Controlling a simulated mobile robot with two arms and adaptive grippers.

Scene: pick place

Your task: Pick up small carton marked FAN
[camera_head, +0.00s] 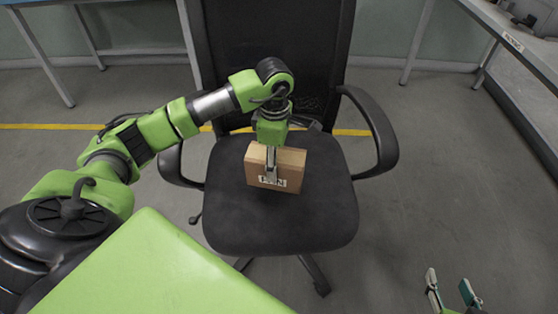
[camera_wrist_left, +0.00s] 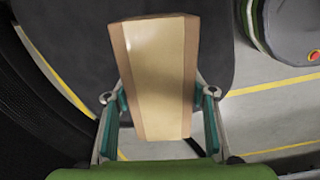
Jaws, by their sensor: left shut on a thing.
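The small brown carton marked FAN (camera_head: 289,172) is at the seat of a black office chair in the head view, with its label facing me. I cannot tell whether it rests on the seat or is just above it. My left gripper (camera_head: 271,176) comes down from above and is shut on the carton. In the left wrist view the carton (camera_wrist_left: 160,75) sits between the two fingers (camera_wrist_left: 160,105), which press on its sides. My right gripper (camera_head: 454,292) is at the lower right edge of the head view, its fingers apart and empty.
The office chair (camera_head: 285,222) has a tall backrest (camera_head: 318,50) behind the carton and armrests on both sides (camera_head: 378,130). A table (camera_head: 520,45) stands at the upper right. Grey floor (camera_head: 440,180) is clear to the right of the chair.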

